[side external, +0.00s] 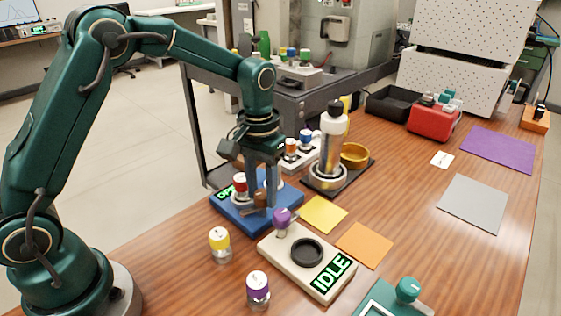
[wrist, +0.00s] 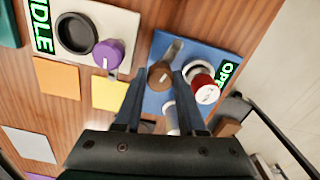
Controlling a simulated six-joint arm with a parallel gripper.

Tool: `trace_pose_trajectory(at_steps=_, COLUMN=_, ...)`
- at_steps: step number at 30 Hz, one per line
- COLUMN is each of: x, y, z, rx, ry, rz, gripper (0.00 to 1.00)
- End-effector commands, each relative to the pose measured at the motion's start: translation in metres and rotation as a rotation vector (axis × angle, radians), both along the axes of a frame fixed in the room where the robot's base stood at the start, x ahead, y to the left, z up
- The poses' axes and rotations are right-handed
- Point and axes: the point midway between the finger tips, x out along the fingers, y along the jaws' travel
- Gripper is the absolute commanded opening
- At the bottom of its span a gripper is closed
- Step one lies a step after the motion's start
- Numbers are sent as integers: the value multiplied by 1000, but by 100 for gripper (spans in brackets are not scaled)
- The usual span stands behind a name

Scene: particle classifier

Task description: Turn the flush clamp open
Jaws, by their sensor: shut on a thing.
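The blue station (side external: 232,217) lies on the wooden table and also fills the middle of the wrist view (wrist: 200,55). A brown knob (wrist: 160,75) with a grey metal lever sits on it; I take this for the flush clamp. My gripper (wrist: 160,78) points down with its fingertips on either side of the knob, shut on it. In the side view the gripper (side external: 260,197) partly hides the knob. A green lit sign (side external: 225,192) on the station starts with "OP"; its end is hidden. A red-capped vial (wrist: 204,89) stands in the station beside one finger.
A cream station (side external: 290,250) with a purple knob (side external: 282,217) and an "IDLE" sign is close in front. Loose yellow-capped (side external: 220,240) and purple-capped (side external: 258,287) vials stand nearby. A tall bottle (side external: 331,145) stands behind. Flat coloured mats lie right, with free room there.

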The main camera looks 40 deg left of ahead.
Motion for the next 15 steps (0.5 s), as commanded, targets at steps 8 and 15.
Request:
trace_pose_trajectory(at_steps=8, x=0, y=0, z=1, rx=-1, ry=-1, rz=188, gripper=0)
trace_pose_trajectory(at_steps=15, x=0, y=0, z=1, rx=-1, ry=-1, rz=278, gripper=0)
